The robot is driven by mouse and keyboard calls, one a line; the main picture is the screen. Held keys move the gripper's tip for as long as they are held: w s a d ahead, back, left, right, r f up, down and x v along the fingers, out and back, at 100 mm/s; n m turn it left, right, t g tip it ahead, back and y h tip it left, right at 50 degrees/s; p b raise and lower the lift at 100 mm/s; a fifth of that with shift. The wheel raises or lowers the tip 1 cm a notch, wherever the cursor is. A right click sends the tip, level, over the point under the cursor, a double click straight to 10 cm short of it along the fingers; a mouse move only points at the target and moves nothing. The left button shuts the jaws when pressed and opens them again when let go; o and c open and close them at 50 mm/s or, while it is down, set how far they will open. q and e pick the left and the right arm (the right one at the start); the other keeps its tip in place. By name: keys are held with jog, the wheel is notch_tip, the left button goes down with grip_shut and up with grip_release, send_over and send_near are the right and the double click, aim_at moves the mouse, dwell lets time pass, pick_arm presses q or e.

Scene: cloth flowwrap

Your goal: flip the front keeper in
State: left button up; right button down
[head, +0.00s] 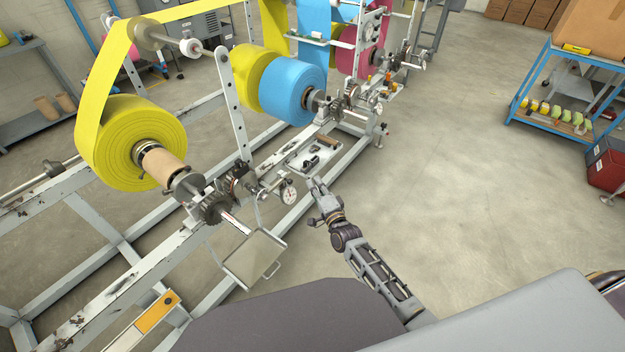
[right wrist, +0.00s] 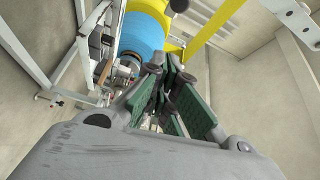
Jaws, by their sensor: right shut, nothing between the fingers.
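The front yellow roll (head: 130,145) hangs on a spindle at the left of the frame, with a brown cardboard core (head: 163,167) on its near end. Dark toothed hardware (head: 217,207) sits at the spindle's outer end by the rail. I cannot make out the front keeper or its position at this size. My right gripper (head: 316,186) is shut and empty, right of the dial gauge and just below the small tool tray, apart from the spindle. Its green-padded fingers (right wrist: 176,98) show in the right wrist view. My left gripper is not in view.
A dial gauge (head: 288,193) and a hanging grey tray (head: 255,259) stand near the spindle end. A tool tray (head: 314,155) rests on the rail. A blue roll (head: 293,91) is farther back. A blue cart (head: 556,118) stands right; the floor between is clear.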

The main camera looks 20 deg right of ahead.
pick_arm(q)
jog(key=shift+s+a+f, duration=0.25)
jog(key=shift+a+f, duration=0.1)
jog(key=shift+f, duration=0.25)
pick_arm(e)
jog(key=s, duration=0.5)
jog(key=shift+d+f, duration=0.1)
jog(key=shift+d, duration=0.3)
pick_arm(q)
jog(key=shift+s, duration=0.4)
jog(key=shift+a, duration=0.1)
